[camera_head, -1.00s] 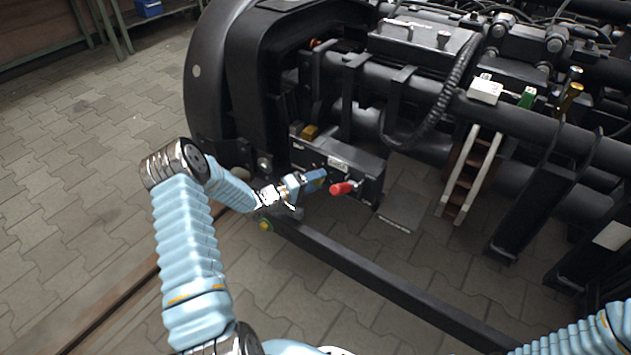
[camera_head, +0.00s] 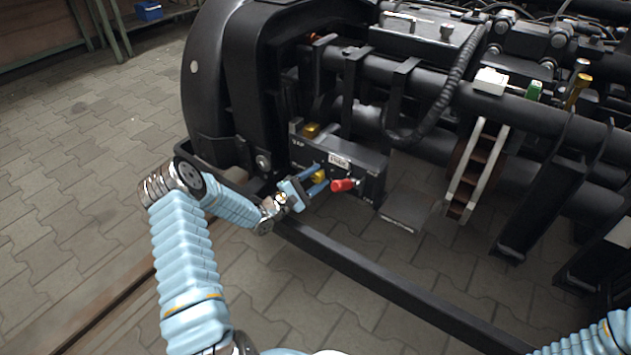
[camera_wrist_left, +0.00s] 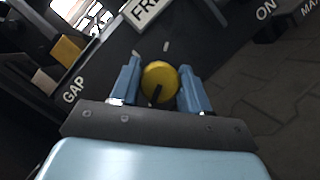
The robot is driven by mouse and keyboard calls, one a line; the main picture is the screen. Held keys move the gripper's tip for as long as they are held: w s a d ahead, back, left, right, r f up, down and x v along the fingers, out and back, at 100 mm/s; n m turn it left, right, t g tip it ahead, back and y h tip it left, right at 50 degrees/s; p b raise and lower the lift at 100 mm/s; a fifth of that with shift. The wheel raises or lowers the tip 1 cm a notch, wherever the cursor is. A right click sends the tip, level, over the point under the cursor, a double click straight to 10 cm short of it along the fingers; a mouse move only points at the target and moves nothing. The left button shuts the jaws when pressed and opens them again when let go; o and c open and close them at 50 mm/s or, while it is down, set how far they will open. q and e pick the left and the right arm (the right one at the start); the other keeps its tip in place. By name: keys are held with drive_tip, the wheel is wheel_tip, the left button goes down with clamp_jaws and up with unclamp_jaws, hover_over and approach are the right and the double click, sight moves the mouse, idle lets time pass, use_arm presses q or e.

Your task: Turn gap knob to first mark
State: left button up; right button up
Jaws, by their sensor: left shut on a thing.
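The gap knob (camera_wrist_left: 160,80) is round and yellow, with a dark line from near its middle toward the bottom of the left wrist view. It sits on the front of a black box (camera_head: 357,165) and shows small in the head view (camera_head: 319,176). My left gripper (camera_wrist_left: 160,68) has one blue finger on each side of the knob and is shut on it. White tick marks (camera_wrist_left: 166,47) show on the panel past the knob, near the "GAP" lettering (camera_wrist_left: 73,90). Which mark the line matches I cannot tell. My right gripper is out of view.
A yellow block (camera_head: 311,130) sits at the box's top left. A long black bar (camera_head: 380,275) runs below the box. The paved floor at left is clear.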

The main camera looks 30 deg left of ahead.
use_arm(q)
drive_tip(key=shift+d+n, duration=0.15)
drive_tip(key=shift+n, duration=0.55)
drive_tip(key=o, duration=1)
drive_tip(key=v, duration=0.7)
drive_tip(key=p+v, duration=0.1)
drive_tip(key=v, duration=0.6)
drive_tip(key=shift+w+d+f, duration=0.1)
drive_tip(key=shift+f, duration=0.1)
